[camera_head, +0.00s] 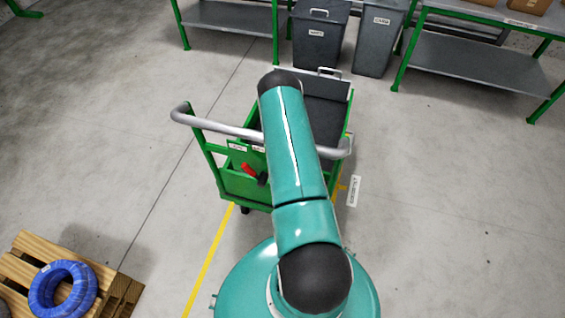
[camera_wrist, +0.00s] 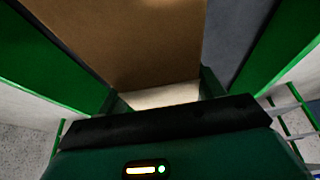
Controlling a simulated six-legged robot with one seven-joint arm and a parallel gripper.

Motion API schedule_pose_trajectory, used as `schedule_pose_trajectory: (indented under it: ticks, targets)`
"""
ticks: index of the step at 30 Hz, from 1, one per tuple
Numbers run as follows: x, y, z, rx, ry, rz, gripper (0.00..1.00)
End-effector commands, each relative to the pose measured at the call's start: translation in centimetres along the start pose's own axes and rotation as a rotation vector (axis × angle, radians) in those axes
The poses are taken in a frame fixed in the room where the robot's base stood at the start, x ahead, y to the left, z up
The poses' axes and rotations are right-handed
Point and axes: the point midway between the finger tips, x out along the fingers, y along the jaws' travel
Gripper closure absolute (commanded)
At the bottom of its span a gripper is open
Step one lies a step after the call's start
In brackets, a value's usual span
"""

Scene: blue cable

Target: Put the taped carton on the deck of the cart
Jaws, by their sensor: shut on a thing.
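In the wrist view, the brown carton (camera_wrist: 120,35) fills the upper middle, in front of my gripper (camera_wrist: 162,92). My gripper is shut on the carton, with a dark finger at each side. A pale patch shows between the fingers; I cannot tell whether it is tape. The green cart (camera_head: 240,187) stands ahead in the head view, with its dark grey deck (camera_head: 328,122) partly behind my arm. Green edges and a grey surface flank the carton in the wrist view. My arm hides the gripper and carton in the head view. I cannot tell whether the carton touches the deck.
The cart's grey handle bar (camera_head: 225,127) crosses its near side, with a red-handled tool (camera_head: 251,171) below. Grey bins (camera_head: 320,40) and green-framed benches (camera_head: 470,62) stand behind. A pallet (camera_head: 35,250) with a blue cable coil (camera_head: 62,290) lies lower left. Floor on the right is clear.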

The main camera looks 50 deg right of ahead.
Motion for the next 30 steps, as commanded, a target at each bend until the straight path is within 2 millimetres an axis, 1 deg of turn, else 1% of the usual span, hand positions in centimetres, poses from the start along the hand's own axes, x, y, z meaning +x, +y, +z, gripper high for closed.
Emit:
schedule_pose_trajectory:
  ticks: [4, 7, 10, 23, 24, 26, 27, 30]
  targets:
    - [0.9, -0.9, 0.8, 0.0, 0.001, 0.0, 0.82]
    - [2.4, -0.8, 1.4, 0.001, 0.001, 0.002, 0.82]
    - [3.3, -0.8, 1.8, 0.001, 0.001, 0.001, 0.82]
    - [3.9, -0.8, 1.9, 0.0, 0.003, 0.0, 0.82]
    - [3.9, -0.8, 2.0, 0.0, 0.001, 0.001, 0.25]
    - [3.9, -0.8, 2.0, 0.0, 0.001, 0.001, 0.13]
    - [3.9, -0.8, 2.0, 0.0, 0.001, 0.001, 0.11]
    - [3.8, -0.8, 2.0, 0.0, 0.001, 0.001, 0.11]
